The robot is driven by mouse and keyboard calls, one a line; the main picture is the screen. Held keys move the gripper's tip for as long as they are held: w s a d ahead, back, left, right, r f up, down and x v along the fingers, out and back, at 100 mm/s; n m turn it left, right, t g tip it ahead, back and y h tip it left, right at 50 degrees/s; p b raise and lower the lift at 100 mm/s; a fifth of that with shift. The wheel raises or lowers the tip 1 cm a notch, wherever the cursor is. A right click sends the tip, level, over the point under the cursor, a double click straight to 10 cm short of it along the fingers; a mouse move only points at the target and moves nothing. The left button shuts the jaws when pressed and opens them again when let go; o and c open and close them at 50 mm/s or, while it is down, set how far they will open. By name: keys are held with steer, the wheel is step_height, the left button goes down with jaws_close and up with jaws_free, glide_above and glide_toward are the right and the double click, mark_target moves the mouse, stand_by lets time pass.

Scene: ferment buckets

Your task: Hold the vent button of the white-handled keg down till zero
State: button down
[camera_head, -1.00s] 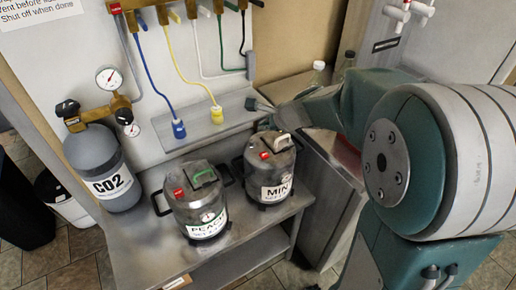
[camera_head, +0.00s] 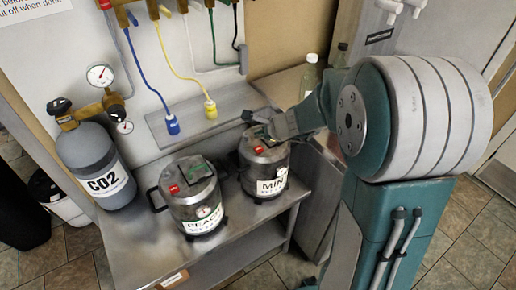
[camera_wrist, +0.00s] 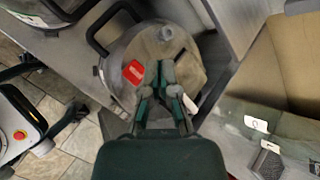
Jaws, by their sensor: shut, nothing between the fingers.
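The right keg (camera_head: 265,178), labelled "MIN...", stands upright on the metal bench and has a red tag (camera_head: 259,150) on its lid. The vent button is not clearly visible.
A grey CO2 cylinder (camera_head: 92,160) with gauges stands at the left. Bottles (camera_head: 309,78) stand at the back right. The bench (camera_head: 128,240) is clear at its front left.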

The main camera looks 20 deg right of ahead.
mark_target(261, 149)
steer(key=shift+f, duration=1.6)
steer(key=shift+f, duration=0.1)
steer(key=shift+d+f, duration=0.1)
steer(key=shift+f, duration=0.1)
steer(key=shift+s+f, duration=0.1)
steer(key=shift+f, duration=0.5)
stand_by(1.7)
steer(key=shift+r, duration=1)
steer(key=shift+r, duration=0.1)
steer(key=shift+r, duration=2.45)
